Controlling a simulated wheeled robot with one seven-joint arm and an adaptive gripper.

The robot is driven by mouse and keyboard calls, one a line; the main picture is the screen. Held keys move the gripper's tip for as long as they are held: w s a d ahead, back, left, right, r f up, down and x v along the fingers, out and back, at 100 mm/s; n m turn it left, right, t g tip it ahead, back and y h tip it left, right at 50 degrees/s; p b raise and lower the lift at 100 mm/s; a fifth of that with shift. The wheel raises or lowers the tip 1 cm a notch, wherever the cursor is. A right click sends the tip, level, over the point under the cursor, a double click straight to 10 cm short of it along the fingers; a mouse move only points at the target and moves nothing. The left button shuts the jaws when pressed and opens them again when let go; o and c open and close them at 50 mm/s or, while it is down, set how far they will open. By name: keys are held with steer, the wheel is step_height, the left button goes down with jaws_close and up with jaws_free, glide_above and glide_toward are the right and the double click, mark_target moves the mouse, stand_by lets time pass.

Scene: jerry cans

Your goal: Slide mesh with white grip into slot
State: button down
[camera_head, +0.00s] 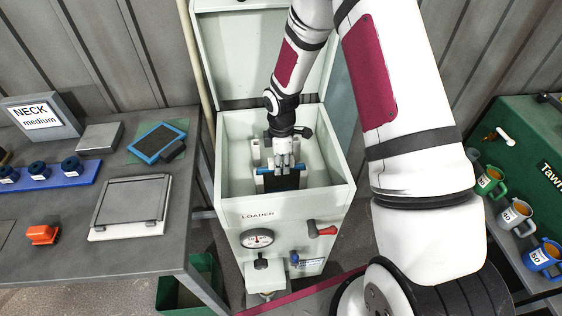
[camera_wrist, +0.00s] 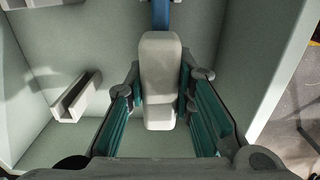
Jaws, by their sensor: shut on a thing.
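My gripper (camera_head: 284,158) is down inside the open pale-green loader box (camera_head: 285,208). In the wrist view its two fingers (camera_wrist: 160,85) are closed on the sides of the white grip (camera_wrist: 159,60). The blue frame of the mesh (camera_wrist: 160,14) shows beyond the grip in the wrist view. In the head view the blue-framed dark mesh (camera_head: 280,182) is below the fingers, partly hidden by them. A grey slotted block (camera_wrist: 75,100) stands on the box floor to the left in the wrist view. Whether the mesh sits in a slot cannot be told.
Box walls surround my gripper closely, with the raised lid (camera_head: 262,80) behind. Another blue-framed mesh (camera_head: 155,142) with a dark grip lies on the left table (camera_head: 190,205). A gauge (camera_head: 257,238) and red-handled lever (camera_head: 322,230) are on the loader's front.

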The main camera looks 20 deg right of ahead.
steer(key=c, duration=1.3)
jaws_free()
steer(key=shift+r, duration=0.1)
step_height(320, 180, up, 12)
steer(key=s+r+m+t, duration=0.1)
steer(key=s+r+m, duration=0.2)
steer(key=r, duration=0.3)
steer(key=s+d+r+m+t+h, duration=0.1)
steer(key=s+r+m, duration=0.1)
steer(key=s+r, duration=0.35)
steer(key=s+r+m+t, duration=0.1)
steer(key=r+m, duration=0.2)
steer(key=r, duration=0.5)
steer(key=s+r+m+t, duration=0.1)
steer(key=s+r+m, duration=0.2)
steer(key=s, duration=0.5)
steer(key=s+a+r+m+t+y, duration=0.1)
steer(key=s+r+m, duration=0.3)
steer(key=s, duration=0.4)
steer(key=shift+r+m+t, duration=0.25)
steer(key=shift+m+t, duration=0.05)
steer(key=shift+m, duration=0.1)
